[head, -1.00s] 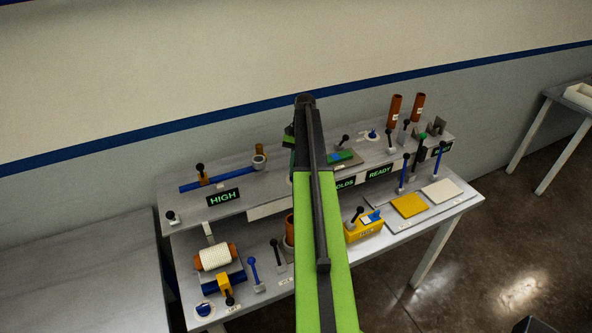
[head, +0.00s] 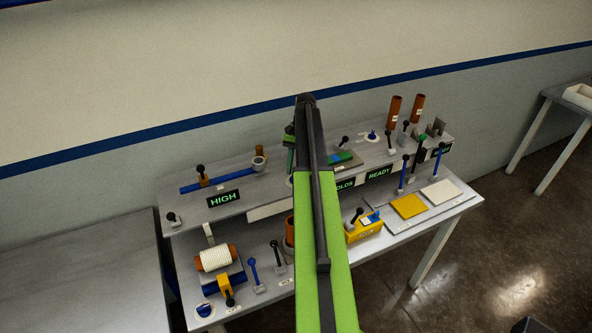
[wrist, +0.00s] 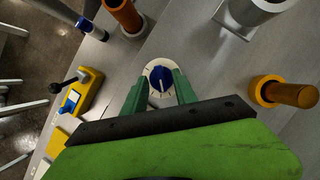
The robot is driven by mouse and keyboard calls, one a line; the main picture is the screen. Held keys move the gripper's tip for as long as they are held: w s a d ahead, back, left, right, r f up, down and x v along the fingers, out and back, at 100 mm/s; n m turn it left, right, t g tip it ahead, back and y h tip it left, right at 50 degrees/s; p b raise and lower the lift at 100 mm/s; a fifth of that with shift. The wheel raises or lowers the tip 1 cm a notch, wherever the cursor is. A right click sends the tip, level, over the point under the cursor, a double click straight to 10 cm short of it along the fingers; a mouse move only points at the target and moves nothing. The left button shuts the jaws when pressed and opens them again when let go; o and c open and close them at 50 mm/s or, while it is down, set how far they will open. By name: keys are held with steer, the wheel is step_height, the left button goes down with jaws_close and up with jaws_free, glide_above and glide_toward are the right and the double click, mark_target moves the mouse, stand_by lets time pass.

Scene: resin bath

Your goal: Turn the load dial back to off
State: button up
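A dial with a blue knob (wrist: 160,78) on a pale round plate lies straight ahead in the wrist view. A white line on the knob runs roughly up and down the picture. My gripper (wrist: 161,88) has its green fingers apart, one on each side of the knob, with a gap showing; I cannot tell how far above the plate they are. In the head view my arm mostly hides this dial. Two other blue dials show there, one on the upper shelf (head: 372,135) and one at the front left (head: 205,310). Their labels are too small to read.
An orange tube (wrist: 124,16), a grey cylinder (wrist: 252,8) and a yellow ring with an orange handle (wrist: 283,93) stand around the dial. A yellow lever box (head: 364,228) is on the lower bench. A HIGH sign (head: 223,198) hangs on the shelf front.

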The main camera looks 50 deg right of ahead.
steer(key=p+v, duration=1.4)
steer(key=v, duration=0.2)
steer(key=shift+r+p, duration=0.3)
steer(key=shift+r, duration=0.05)
steer(key=shift+f, duration=0.1)
